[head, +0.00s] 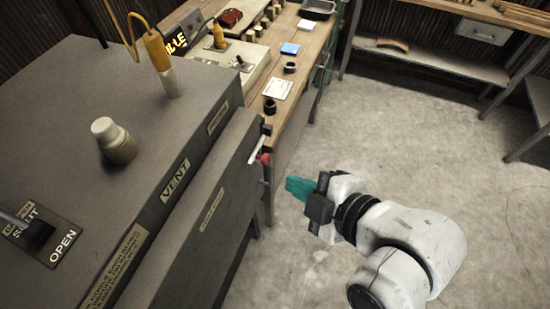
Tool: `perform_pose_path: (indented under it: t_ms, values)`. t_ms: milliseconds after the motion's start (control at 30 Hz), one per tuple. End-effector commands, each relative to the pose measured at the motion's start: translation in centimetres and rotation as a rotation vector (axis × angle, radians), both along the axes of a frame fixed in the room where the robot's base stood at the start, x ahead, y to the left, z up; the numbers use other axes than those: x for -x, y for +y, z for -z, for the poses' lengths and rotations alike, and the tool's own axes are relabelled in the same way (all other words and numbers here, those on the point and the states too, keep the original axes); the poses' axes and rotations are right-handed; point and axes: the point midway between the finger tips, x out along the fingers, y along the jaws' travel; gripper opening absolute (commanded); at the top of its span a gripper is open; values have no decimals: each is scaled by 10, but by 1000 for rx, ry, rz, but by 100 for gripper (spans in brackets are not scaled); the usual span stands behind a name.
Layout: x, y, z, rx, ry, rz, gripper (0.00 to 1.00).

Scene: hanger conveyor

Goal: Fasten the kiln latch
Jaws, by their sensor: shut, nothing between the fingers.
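The kiln (70,110) is a large grey box filling the left of the head view, with its door (195,235) along its right side. The kiln latch (257,149) sits near the door's far end. It shows as a pale lever with a red knob (263,158), below a small dark bracket (266,129). I cannot tell whether the latch is engaged. My gripper (290,186) has teal fingers, shut and empty. It points left toward the latch, a little to the right of the red knob and apart from it.
A wooden workbench (305,50) beyond the kiln holds a control box (235,67), small dark cups, a blue pad and a black tray. A shelf table (430,60) stands at the back right. The concrete floor (450,150) on the right is clear.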

Motion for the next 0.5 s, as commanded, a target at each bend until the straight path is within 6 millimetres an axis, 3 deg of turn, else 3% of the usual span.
perform_pose_path:
  t_ms: [267, 500]
  values:
    - [-11, 10, 14, 0, -2, -1, 0]
    - [-37, 36, 29, 1, 4, 0, 0]
